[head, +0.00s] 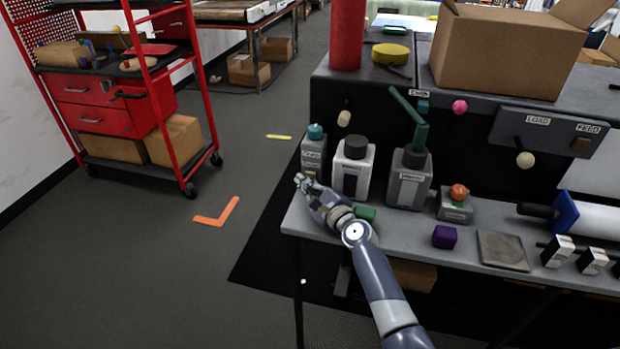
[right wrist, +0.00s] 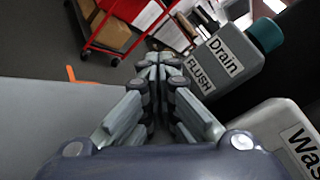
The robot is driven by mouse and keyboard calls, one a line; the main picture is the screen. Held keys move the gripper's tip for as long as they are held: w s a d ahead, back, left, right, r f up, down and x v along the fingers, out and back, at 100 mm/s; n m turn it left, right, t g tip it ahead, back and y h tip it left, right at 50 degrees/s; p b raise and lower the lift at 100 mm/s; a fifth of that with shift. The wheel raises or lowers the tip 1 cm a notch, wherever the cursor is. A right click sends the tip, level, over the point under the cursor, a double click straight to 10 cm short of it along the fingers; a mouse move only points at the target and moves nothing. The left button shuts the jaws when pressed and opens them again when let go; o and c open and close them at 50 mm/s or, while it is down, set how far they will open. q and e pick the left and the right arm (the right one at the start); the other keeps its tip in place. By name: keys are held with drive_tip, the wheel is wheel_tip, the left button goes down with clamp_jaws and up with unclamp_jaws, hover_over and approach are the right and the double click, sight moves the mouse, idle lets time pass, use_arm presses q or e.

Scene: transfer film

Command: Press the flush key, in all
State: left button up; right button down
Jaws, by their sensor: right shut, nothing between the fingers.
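A grey bottle (head: 313,152) with a teal cap stands at the left end of the bench. In the right wrist view this bottle (right wrist: 234,55) shows a "Drain" label and, below it, a smaller "FLUSH" label (right wrist: 200,74). Whether the "FLUSH" label sits on a separate key I cannot tell; the gripper hides the area beside it. My right gripper (head: 301,181) is shut and empty, its fingertips just in front of the bottle's lower part. In the right wrist view the fingertips (right wrist: 160,62) lie left of the "FLUSH" label. Contact cannot be told. My left gripper is out of view.
A white bottle (head: 352,170) and a grey bottle (head: 409,180) stand to the right, close by. A green block (head: 366,213) lies near my right wrist. A purple cube (head: 445,237) and an orange-knobbed box (head: 456,204) are further right. Open floor lies left of the bench.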

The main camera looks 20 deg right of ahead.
drive_tip(key=shift+w+d, duration=0.3)
drive_tip(key=shift+w, duration=0.1)
idle(0.8)
drive_tip(key=shift+s, duration=0.1)
drive_tip(key=shift+s+a, duration=0.5)
drive_tip(key=shift+s, duration=0.2)
drive_tip(key=shift+s+a+p, duration=0.25)
drive_tip(key=shift+p, duration=0.2)
drive_tip(key=shift+s+a+p, duration=0.3)
drive_tip(key=shift+s+a, duration=0.05)
drive_tip(key=shift+s, duration=0.2)
drive_tip(key=shift+s+a+p, duration=0.25)
drive_tip(key=shift+s+a, duration=0.1)
drive_tip(key=shift+s, duration=0.2)
drive_tip(key=shift+s+a, duration=0.5)
drive_tip(key=shift+s, duration=0.2)
drive_tip(key=shift+f, duration=0.1)
